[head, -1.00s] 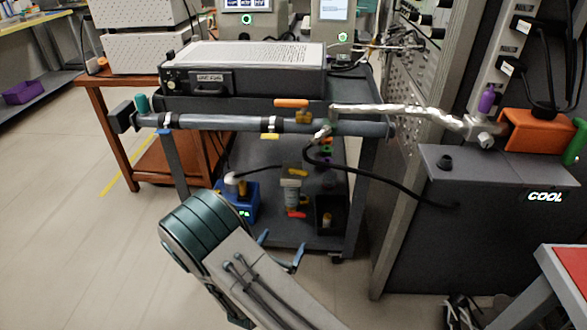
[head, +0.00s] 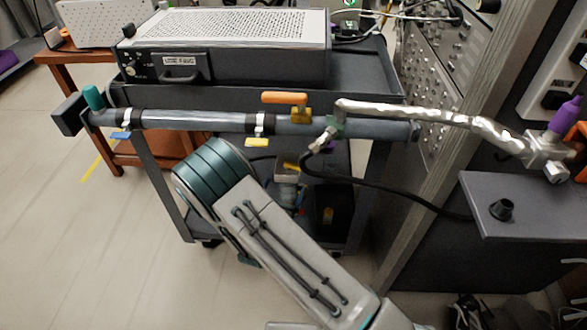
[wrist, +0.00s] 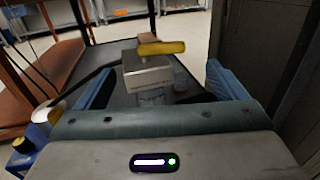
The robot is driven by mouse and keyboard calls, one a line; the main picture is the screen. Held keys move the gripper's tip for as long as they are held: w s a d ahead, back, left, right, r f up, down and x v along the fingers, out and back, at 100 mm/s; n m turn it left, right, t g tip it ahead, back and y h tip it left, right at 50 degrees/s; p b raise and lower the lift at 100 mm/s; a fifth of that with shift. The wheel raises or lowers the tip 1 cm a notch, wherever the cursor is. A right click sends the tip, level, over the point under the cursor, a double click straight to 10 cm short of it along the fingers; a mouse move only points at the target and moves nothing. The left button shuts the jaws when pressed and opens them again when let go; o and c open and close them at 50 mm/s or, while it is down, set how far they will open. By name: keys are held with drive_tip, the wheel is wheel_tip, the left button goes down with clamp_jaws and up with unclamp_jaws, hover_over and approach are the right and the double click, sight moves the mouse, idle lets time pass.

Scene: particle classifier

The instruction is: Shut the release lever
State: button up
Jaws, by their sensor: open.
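I cannot tell which handle is the release lever. My gripper (wrist: 160,68) is open, its blue fingers wide apart on either side of the block in the picture and holding nothing. In the head view my arm hides the fingers.
The cart (head: 372,65) carries a boxy instrument (head: 225,55) behind the pipe. The floor at left is clear.

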sight(294, 168)
drive_tip(key=b+x, duration=0.1)
drive_tip(key=x, duration=0.8)
drive_tip(key=shift+b, duration=0.3)
drive_tip(key=c, duration=1)
drive_tip(key=shift+d, duration=0.1)
